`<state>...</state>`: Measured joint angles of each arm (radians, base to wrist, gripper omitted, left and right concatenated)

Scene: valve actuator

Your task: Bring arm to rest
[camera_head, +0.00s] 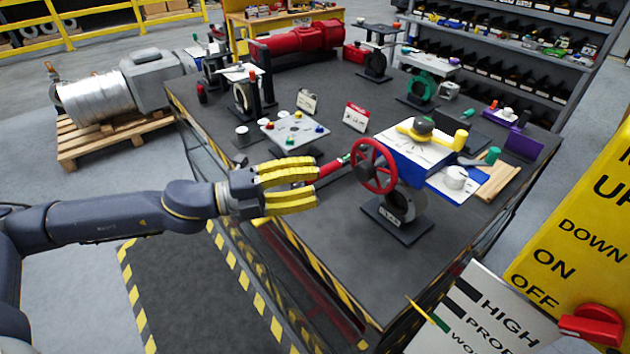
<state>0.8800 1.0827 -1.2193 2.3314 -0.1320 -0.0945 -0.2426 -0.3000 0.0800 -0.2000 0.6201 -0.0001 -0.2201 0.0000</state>
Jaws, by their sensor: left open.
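My left arm comes in from the left, and its yellow-fingered left gripper (302,185) is open over the near left edge of the dark table (330,265). The valve actuator (412,150), blue and white with a yellow and grey top, stands on a dark base to the right of the gripper. Its red handwheel (374,166) faces the gripper. A red bar with a green part runs between the fingers' side and the handwheel; I cannot tell whether the fingers touch it. My right gripper is not in view.
A white plate (294,130) with coloured knobs and small signs (356,117) stand behind the gripper. Other valves and a long red actuator (300,42) stand at the back. A yellow panel with a red switch (592,324) is at lower right. The table's front is clear.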

